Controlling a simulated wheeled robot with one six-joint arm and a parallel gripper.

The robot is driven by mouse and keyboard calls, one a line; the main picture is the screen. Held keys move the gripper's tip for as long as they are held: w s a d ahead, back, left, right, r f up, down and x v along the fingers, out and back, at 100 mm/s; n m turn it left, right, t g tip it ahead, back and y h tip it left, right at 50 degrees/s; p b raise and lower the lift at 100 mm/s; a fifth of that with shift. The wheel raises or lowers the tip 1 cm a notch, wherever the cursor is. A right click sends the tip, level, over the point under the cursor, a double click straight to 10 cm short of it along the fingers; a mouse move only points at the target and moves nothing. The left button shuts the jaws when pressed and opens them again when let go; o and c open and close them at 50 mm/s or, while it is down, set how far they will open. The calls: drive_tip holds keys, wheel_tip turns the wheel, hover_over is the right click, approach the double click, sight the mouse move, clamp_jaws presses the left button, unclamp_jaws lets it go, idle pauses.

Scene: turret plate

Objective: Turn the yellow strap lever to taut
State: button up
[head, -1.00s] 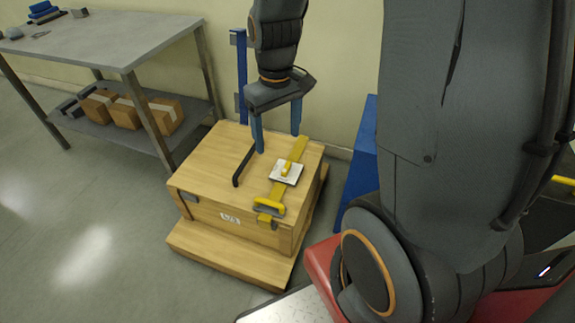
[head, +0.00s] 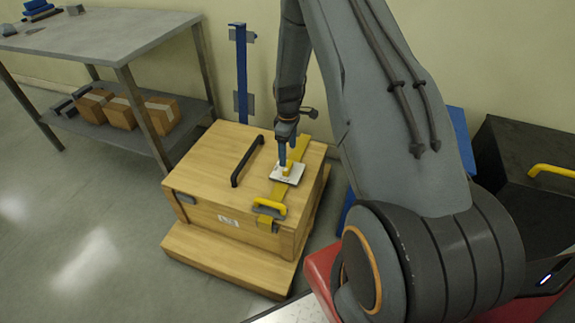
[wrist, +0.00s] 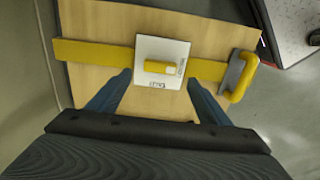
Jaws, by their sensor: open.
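The yellow lever (head: 288,169) sits on a small white plate (head: 293,179) on the yellow strap that crosses the wooden crate's lid. In the wrist view the lever (wrist: 158,67) lies lengthwise along the strap (wrist: 95,52), on the white plate (wrist: 165,47). Small dark labels at the plate's lower and right edges are too small to read. My gripper (head: 284,164) is just above the plate, close to the lever. In the wrist view my gripper (wrist: 160,78) is open, with one blue finger on each side of the lever and a gap to both.
The wooden crate (head: 205,165) has a black bar handle (head: 246,161) on its lid, left of the strap. A yellow handle (head: 270,208) is at the strap's front end. A grey table (head: 110,45) with boxes below stands left. A blue post (head: 241,75) stands behind.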

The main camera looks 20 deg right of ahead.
sight(288, 166)
wheel_tip(288, 166, down, 7)
idle(0.4)
drive_tip(key=c, duration=1)
